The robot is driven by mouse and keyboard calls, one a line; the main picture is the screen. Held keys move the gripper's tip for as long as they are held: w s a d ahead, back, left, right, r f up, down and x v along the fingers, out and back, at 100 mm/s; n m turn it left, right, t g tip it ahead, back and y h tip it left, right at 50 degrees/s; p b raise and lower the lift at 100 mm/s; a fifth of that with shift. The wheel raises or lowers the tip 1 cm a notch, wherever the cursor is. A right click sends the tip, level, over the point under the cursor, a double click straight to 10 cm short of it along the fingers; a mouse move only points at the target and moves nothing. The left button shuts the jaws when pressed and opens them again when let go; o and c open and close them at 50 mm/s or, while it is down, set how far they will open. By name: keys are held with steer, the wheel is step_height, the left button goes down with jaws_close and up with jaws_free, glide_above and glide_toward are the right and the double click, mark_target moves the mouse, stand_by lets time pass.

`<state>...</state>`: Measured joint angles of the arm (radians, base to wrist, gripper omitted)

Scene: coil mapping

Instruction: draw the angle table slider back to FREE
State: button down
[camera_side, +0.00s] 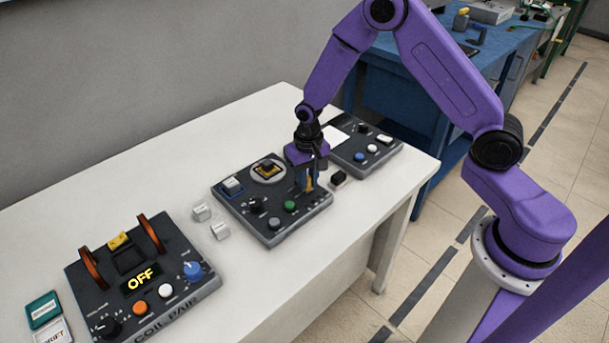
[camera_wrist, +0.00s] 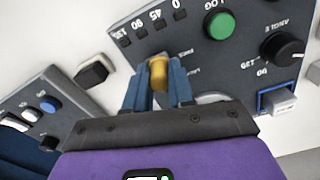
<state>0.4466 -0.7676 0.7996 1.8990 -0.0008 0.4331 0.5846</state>
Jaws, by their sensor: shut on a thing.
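The angle table is the dark middle panel (camera_side: 287,222), with a round plate (camera_side: 268,170) holding a dark and yellow block. The brass slider knob (camera_wrist: 159,72) stands near the panel's edge in the wrist view and shows as a small yellow patch in the side view (camera_side: 309,184). My gripper (camera_side: 308,184) points down at the panel's right side. Its blue fingers (camera_wrist: 159,80) are shut on the brass knob, one on each side. Small upside-down lettering sits beside the knob, too small to read surely. My fingers and palm hide the slider's track.
On the middle panel are a green button (camera_wrist: 219,25), a black ANGLE knob (camera_wrist: 283,49) and a white switch (camera_wrist: 278,100). A loose black block (camera_side: 338,179) lies right of the panel, close to my gripper. The COIL PAIR box (camera_side: 150,290) shows OFF.

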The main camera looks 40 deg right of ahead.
mark_target(309, 178)
steer(key=shift+s, duration=0.25)
steer(key=c, duration=1)
jaws_free()
steer(key=shift+o, duration=0.2)
steer(key=shift+w+r, duration=0.1)
steer(key=shift+r, duration=0.1)
step_height(309, 178, up, 17)
